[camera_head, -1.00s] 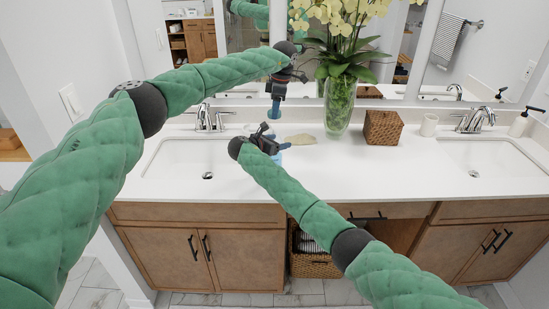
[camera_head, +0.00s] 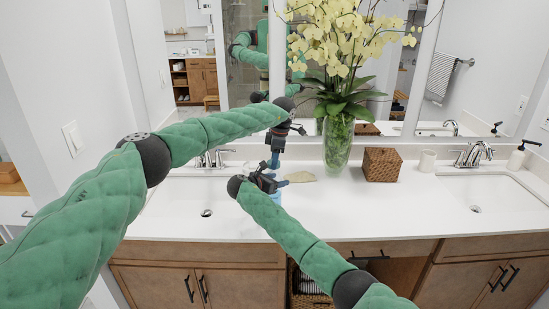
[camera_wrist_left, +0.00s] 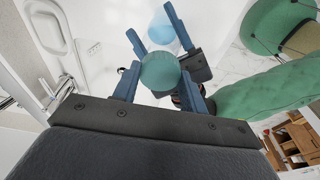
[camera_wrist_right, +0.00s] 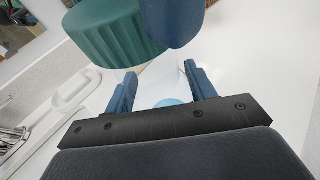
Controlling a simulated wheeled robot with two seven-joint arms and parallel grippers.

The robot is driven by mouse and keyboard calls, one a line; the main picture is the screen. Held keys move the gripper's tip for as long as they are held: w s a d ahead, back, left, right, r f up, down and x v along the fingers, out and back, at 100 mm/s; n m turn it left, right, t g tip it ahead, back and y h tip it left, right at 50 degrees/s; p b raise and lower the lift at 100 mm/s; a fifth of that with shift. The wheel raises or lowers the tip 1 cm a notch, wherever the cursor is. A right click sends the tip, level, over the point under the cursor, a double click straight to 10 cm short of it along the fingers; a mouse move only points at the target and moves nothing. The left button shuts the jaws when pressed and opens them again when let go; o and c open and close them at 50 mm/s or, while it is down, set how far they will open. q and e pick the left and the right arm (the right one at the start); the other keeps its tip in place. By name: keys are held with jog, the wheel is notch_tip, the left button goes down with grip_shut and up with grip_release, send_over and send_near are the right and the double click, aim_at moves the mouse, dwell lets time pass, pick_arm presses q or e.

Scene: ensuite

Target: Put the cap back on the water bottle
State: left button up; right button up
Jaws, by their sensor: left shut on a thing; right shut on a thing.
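The teal ribbed cap (camera_wrist_left: 160,72) is between the fingers of my left gripper (camera_wrist_left: 158,80), which is shut on it. The cap also shows large in the right wrist view (camera_wrist_right: 115,30). My right gripper (camera_wrist_right: 160,88) is shut on the clear, bluish water bottle (camera_wrist_right: 160,80), its fingers on either side. The bottle shows beyond the cap in the left wrist view (camera_wrist_left: 162,28). In the head view the left gripper (camera_head: 273,158) is just above the right gripper (camera_head: 268,183) and bottle. The bottle's mouth is hidden; whether cap and bottle touch I cannot tell.
A glass vase of yellow orchids (camera_head: 337,145), a woven box (camera_head: 382,164) and a white cup (camera_head: 427,160) stand on the white counter (camera_head: 350,210). Sinks lie left and right (camera_head: 475,195), with faucets behind. A mirror is at the back. The counter's front middle is clear.

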dwell(0.3)
pick_arm(q)
jog(key=shift+f, duration=0.85)
jog(key=shift+f, duration=0.6)
jog(key=m+t, duration=0.1)
jog(key=m, duration=0.5)
jog(key=shift+s+a+m, duration=0.1)
jog(key=shift+m, duration=0.2)
jog(key=o, duration=0.9)
jog(key=shift+r, duration=0.15)
jog(key=shift+r, duration=2.15)
